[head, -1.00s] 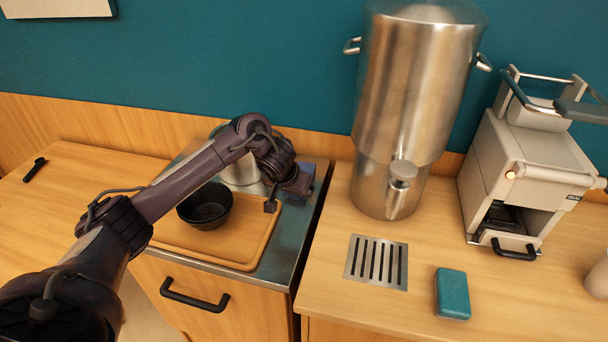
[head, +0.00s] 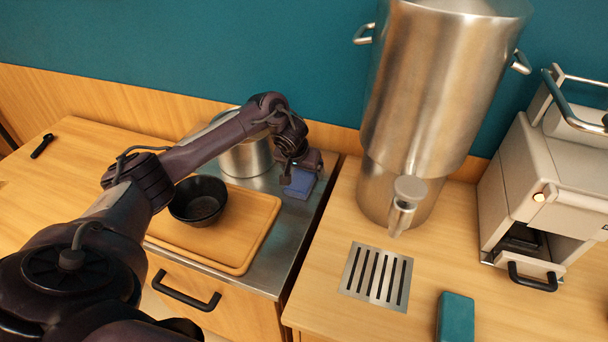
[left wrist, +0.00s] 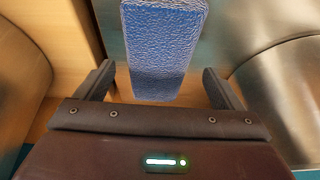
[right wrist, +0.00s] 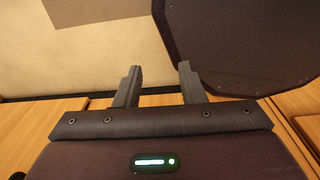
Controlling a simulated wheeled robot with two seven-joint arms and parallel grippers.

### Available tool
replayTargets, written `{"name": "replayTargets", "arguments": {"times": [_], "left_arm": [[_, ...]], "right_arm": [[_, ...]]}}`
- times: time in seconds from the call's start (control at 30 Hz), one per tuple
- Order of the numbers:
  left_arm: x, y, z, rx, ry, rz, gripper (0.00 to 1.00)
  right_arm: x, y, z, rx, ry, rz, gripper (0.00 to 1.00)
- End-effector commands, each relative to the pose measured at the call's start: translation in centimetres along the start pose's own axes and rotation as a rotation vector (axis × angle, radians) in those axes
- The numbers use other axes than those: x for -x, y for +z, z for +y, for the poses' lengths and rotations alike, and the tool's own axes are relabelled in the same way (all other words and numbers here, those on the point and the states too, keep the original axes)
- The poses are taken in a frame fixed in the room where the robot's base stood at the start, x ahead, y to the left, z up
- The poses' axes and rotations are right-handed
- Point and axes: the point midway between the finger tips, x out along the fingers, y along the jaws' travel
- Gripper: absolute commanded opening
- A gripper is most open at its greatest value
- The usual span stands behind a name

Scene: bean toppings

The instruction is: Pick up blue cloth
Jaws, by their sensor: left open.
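The blue cloth (head: 300,183) is a small, textured, folded-looking blue block on the metal surface beside the pot. My left gripper (head: 290,176) is over it in the head view and partly hides it. In the left wrist view, the cloth (left wrist: 163,45) lies between and ahead of the two spread fingers of my left gripper (left wrist: 158,78). The left gripper is open and holds nothing. My right gripper (right wrist: 157,68) shows only in the right wrist view, with its fingers apart and nothing between them.
A metal pot (head: 246,158) stands close left of the cloth. A black bowl (head: 198,199) sits on a wooden board (head: 252,232). A tall steel dispenser (head: 420,100), a drain grate (head: 376,277), a teal block (head: 456,318) and a beige machine (head: 545,185) are to the right.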

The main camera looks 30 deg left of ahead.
Motion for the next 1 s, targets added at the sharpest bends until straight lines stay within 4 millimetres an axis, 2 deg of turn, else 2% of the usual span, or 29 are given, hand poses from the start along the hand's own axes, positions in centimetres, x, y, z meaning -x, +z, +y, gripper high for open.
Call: {"name": "replayTargets", "arguments": {"times": [0.13,0.3,0.4,0.77,1.0], "left_arm": [[-1.7,-0.1,0.1,0.000,0.002,-0.001,0.89],[-2.0,-0.1,0.1,0.001,0.001,0.002,0.89],[-2.0,-0.1,0.1,0.000,0.001,0.001,0.89],[-2.0,-0.1,0.1,0.000,0.001,0.001,0.42],[-1.9,-0.1,0.1,0.000,0.001,0.002,0.40]], "right_arm": [[0.0,-1.2,0.1,0.001,0.002,0.017,0.36],[0.1,-2.6,0.3,0.001,0.004,0.039,0.36],[0.1,-2.7,0.3,0.001,0.004,0.040,0.36],[0.1,-1.7,0.1,0.001,0.001,0.026,0.36],[0.1,-1.6,0.0,0.001,0.000,0.024,0.36]]}}
